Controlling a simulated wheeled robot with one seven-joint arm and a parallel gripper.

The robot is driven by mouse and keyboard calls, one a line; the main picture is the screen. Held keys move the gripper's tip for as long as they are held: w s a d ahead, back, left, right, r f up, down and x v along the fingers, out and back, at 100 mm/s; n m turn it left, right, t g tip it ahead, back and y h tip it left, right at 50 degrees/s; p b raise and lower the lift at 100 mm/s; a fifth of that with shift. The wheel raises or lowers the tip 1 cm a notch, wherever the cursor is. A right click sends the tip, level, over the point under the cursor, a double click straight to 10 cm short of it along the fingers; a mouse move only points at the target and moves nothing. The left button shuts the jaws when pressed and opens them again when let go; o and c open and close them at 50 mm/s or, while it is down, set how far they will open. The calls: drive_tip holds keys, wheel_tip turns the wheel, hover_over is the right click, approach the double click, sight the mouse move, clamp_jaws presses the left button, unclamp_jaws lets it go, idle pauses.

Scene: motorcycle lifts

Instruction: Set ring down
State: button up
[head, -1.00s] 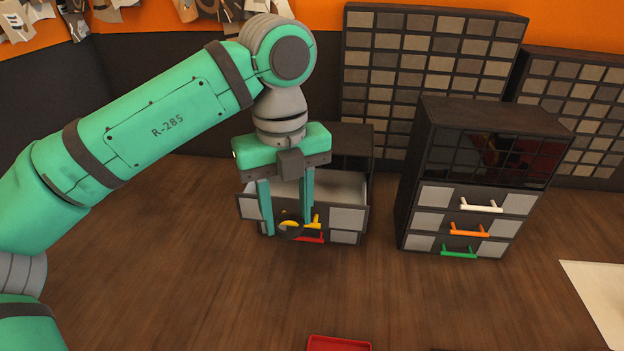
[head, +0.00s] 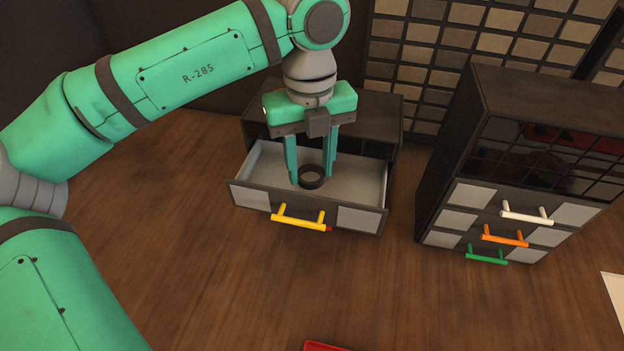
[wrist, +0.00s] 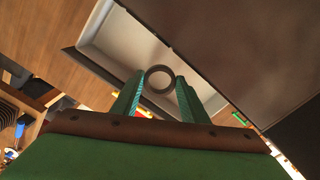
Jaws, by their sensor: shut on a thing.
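The dark ring (head: 311,176) is between the fingertips of my gripper (head: 311,178), at or just above the open drawer. My gripper points down and is shut on the ring. In the wrist view the ring (wrist: 159,79) shows between the two green fingertips (wrist: 160,82), with the pale drawer floor behind it. The open drawer (head: 262,172) has a pale inside and a front with a yellow handle (head: 299,218). I cannot tell whether the ring touches the drawer floor. No other thing shows in the drawer.
A second dark cabinet (head: 440,170) stands to the right, its drawers closed, with white, orange and green handles. Part of a red tray (head: 325,347) shows at the bottom edge.

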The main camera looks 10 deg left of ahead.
sight(311, 184)
drive_tip(key=shift+f, duration=2.5)
drive_tip(key=shift+f, duration=0.2)
drive_tip(key=o, duration=1.2)
drive_tip(key=shift+o, duration=0.2)
drive_tip(key=shift+r, duration=0.15)
wheel_tip(311, 184, up, 12)
